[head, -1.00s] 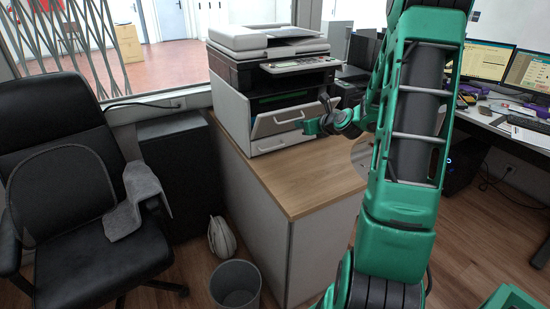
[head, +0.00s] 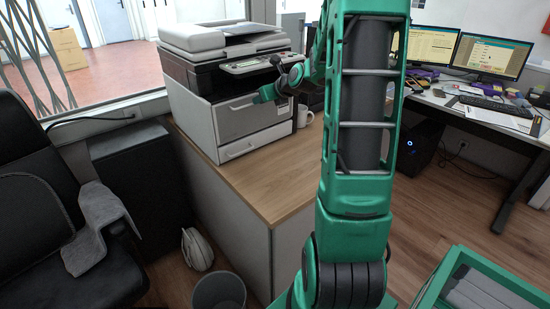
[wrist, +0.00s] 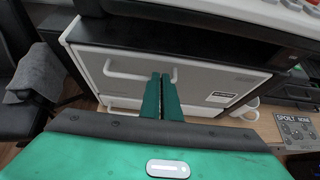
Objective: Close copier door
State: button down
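The copier (head: 195,85) stands on the wooden-topped cabinet. Its light grey front door (head: 240,118) is upright and looks flush, or nearly flush, with the copier front. In the wrist view the door (wrist: 200,75) fills the middle, with a pale handle and a white label on it. A dark strip runs along its top edge. My gripper (head: 262,95) is at the door's upper part in the head view. In the wrist view its two green fingers (wrist: 161,97) are together, pointing at the door by the handle, with nothing between them. I cannot tell whether they touch it.
A white mug (head: 304,115) stands right of the copier and shows in the wrist view (wrist: 245,108). The wooden counter top (head: 265,185) is clear in front. A black office chair (head: 45,220) and a bin (head: 218,292) stand at left and front.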

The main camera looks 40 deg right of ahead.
jog(key=shift+w+a+r, duration=0.45)
jog(key=shift+w+r, duration=0.25)
jog(key=shift+r, duration=0.1)
jog(key=shift+w+a+f, duration=0.15)
jog(key=shift+w+f, duration=0.5)
jog(key=shift+w, duration=0.05)
jog(key=shift+s+d+f, duration=0.2)
jog(key=shift+s+d, duration=0.05)
jog(key=shift+d, duration=0.1)
send_near(247, 100)
jog(key=v, duration=0.5)
jog(key=shift+d+r, duration=0.1)
